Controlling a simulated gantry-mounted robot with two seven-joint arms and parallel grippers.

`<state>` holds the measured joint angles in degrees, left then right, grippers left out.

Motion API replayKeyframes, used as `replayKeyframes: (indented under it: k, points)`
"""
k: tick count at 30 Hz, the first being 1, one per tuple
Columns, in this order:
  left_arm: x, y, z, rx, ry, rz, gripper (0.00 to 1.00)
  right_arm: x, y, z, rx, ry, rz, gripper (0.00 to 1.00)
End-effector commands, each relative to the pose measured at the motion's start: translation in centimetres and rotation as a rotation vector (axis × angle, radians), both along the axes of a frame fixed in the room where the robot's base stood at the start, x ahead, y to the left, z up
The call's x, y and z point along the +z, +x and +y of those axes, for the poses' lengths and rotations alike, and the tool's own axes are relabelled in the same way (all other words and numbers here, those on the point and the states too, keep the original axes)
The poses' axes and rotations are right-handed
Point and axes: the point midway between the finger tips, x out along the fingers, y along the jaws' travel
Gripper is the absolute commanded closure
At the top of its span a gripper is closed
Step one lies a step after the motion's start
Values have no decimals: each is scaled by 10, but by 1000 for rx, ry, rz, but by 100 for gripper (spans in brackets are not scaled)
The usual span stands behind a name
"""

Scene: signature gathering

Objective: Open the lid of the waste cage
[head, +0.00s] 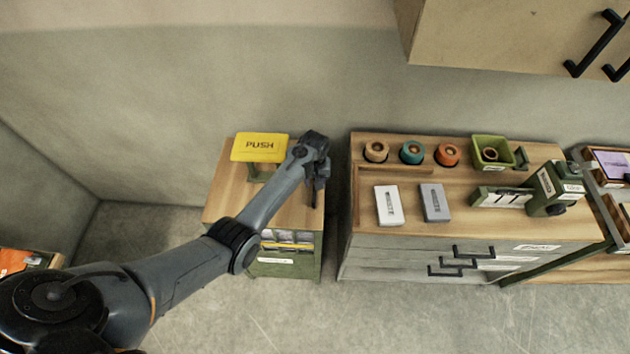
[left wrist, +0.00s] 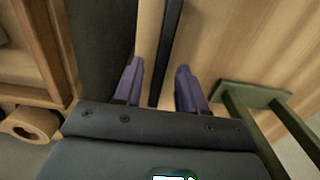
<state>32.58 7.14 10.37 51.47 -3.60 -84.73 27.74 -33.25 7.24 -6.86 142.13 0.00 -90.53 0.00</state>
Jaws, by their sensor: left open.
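The waste cage appears to be the low green unit (head: 290,268) left of centre in the head view. Its lid looks like the wooden top (head: 222,205), which lies flat. A yellow PUSH sign (head: 260,148) stands on it on a green bracket, which shows in the left wrist view (left wrist: 236,92). My left gripper (head: 316,190) is at the right edge of this top. In the left wrist view its two purple fingers (left wrist: 160,85) are apart. A wooden strip and a dark gap run between them; contact cannot be told. My right gripper is not in view.
A grey drawer cabinet (head: 400,250) stands close to the right, with a narrow gap between. On it are tape rolls (head: 411,152), a white box (head: 389,206) and a grey box (head: 434,203). A wall cupboard (head: 480,40) hangs above right. The floor in front is clear.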

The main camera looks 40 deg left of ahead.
Motion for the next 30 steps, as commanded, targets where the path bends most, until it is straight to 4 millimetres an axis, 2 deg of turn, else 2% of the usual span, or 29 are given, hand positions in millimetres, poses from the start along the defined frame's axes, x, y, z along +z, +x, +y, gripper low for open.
replayKeyframes:
  k: [7, 15, 25, 30]
  points:
    - [0, 0, 0, 0, 0, 0, 60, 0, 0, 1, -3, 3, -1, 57]
    - [-1, 0, 0, 0, 0, 0, 100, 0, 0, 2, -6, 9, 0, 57]
    - [0, 0, 0, 0, -1, 0, 100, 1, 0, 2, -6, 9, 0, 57]
    - [11, 4, -7, -12, -18, -12, 100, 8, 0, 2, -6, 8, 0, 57]
